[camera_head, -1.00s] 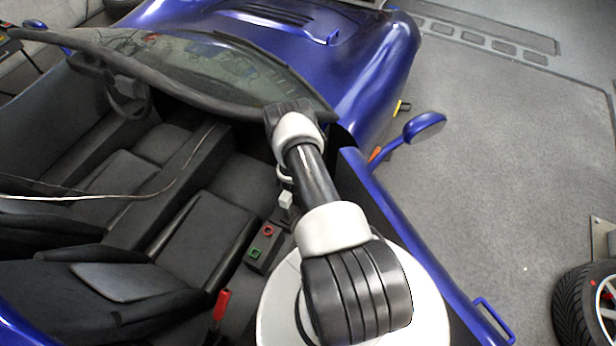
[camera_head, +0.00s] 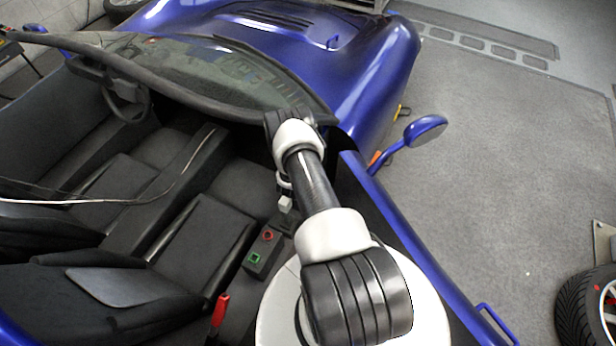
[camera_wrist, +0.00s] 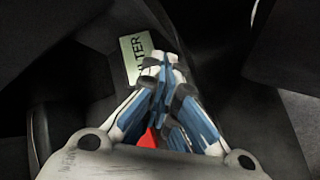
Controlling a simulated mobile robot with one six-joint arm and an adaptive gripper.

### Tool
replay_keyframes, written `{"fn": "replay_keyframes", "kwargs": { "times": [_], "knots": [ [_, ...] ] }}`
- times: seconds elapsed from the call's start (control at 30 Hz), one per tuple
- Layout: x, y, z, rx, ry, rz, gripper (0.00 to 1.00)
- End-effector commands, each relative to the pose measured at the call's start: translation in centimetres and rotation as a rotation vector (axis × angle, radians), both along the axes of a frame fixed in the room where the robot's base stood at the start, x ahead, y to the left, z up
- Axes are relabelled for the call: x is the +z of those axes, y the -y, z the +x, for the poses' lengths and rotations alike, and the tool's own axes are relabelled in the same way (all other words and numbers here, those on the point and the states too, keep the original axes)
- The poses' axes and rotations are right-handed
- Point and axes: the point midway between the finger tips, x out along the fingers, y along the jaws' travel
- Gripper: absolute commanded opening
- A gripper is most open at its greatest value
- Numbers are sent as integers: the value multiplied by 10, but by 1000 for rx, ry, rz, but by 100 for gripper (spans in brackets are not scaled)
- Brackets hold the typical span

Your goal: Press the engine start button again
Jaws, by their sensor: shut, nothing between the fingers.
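A small dark box (camera_head: 258,264) with a red-ringed button (camera_head: 268,236) and a green square button (camera_head: 255,257) sits in the blue car, just left of my arm's base in the head view. No lettering on the buttons is readable, so I cannot tell which one starts the engine. In the wrist view my gripper (camera_wrist: 161,62) is shut and empty, its fingertips together. Contact cannot be told. A red part (camera_wrist: 149,139) shows partly behind the fingers. My fingers cannot be made out in the head view.
The windshield frame (camera_head: 180,72) lies close beyond my arm. The blue door (camera_head: 400,235) and mirror (camera_head: 427,130) stand to its right. A red lever (camera_head: 221,310) rises by the seat (camera_head: 205,235). A wheel (camera_head: 585,312) lies at the lower right.

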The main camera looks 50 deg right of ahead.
Motion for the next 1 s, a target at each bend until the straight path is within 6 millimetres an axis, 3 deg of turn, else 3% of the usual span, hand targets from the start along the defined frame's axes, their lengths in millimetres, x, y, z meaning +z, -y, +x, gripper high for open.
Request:
{"fn": "replay_keyframes", "kwargs": {
  "times": [1.0],
  "knots": [
    [-9,0,0,0,0,0,0]
  ]
}}
